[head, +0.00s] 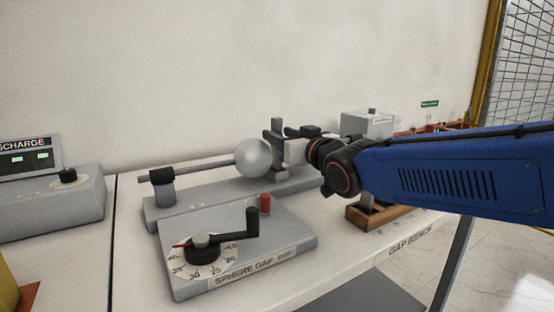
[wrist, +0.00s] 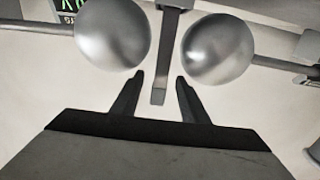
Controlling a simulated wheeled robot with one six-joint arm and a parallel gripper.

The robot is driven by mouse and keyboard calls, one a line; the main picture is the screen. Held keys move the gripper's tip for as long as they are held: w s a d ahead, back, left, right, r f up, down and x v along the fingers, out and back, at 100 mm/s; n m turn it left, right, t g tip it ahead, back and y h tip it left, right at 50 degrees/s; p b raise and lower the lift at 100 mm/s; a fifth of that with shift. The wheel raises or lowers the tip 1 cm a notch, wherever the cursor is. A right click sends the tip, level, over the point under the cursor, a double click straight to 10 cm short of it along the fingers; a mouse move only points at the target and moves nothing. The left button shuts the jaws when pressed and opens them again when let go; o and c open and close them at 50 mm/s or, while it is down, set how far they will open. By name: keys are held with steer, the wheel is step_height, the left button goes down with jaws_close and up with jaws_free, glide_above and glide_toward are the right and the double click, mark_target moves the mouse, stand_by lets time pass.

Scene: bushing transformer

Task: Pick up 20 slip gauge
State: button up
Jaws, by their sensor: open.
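A flat grey bar (wrist: 170,50), which looks like a slip gauge, stands in the gap between two metal spheres in the wrist view. No number is readable on it, so I cannot tell if it is the 20. My gripper (wrist: 159,86) is open, and the bar's near end shows between its two fingers, with space on both sides. I cannot tell how far the bar is in depth. In the head view my gripper (head: 292,150) is beside the sphere, its fingertips not clearly seen.
The left sphere (wrist: 114,34) and right sphere (wrist: 217,48) are close beyond my fingertips. The sphere gap dial box (head: 240,250) with its crank stands in front. A wooden tray (head: 366,219) is under my arm. A discharge panel (head: 30,155) is at left.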

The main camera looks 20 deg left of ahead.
steer(key=x, duration=0.6)
steer(key=shift+c, duration=0.3)
jaws_close()
stand_by(1.3)
